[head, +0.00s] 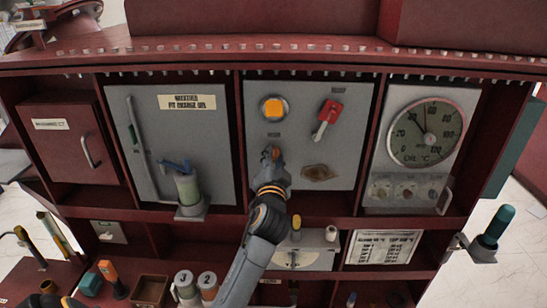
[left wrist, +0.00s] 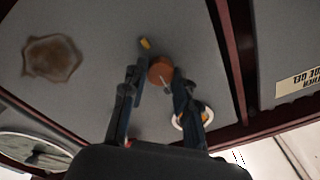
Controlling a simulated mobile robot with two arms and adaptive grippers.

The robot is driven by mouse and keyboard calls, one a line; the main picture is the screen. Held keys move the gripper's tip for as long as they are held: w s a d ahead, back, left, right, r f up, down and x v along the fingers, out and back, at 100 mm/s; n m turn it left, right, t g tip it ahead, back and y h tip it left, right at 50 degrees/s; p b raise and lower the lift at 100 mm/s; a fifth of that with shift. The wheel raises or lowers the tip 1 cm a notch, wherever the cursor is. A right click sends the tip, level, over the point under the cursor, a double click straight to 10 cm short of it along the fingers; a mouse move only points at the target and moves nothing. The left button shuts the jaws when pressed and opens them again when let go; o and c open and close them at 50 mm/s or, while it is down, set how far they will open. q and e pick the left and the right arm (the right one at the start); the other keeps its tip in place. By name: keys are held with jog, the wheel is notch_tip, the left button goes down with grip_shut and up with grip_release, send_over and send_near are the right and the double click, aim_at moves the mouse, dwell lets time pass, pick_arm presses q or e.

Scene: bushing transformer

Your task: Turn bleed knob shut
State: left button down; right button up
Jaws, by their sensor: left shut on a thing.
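A round orange-brown knob, which I take as the bleed knob (left wrist: 161,70), sits on the grey middle panel (head: 345,160). In the left wrist view it lies between the two fingers of my left gripper (left wrist: 158,84). A small yellow piece (left wrist: 145,43) shows beside the knob in the wrist view. My right gripper is not in view.
A red lever handle (head: 329,115) and a rusty patch (head: 318,173) are right of my gripper on the same panel. A round gauge (head: 427,133) is further right. Shelves with loose items lie below.

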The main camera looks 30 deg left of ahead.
pick_arm(q)
jog(key=shift+r, duration=0.25)
jog(key=c, duration=1.2)
grip_release()
jog(key=shift+o, duration=0.9)
jog(key=shift+w+a+f, duration=0.1)
jog(key=shift+w+f, duration=0.05)
jog(key=shift+f, duration=0.05)
jog(key=v, duration=1.2)
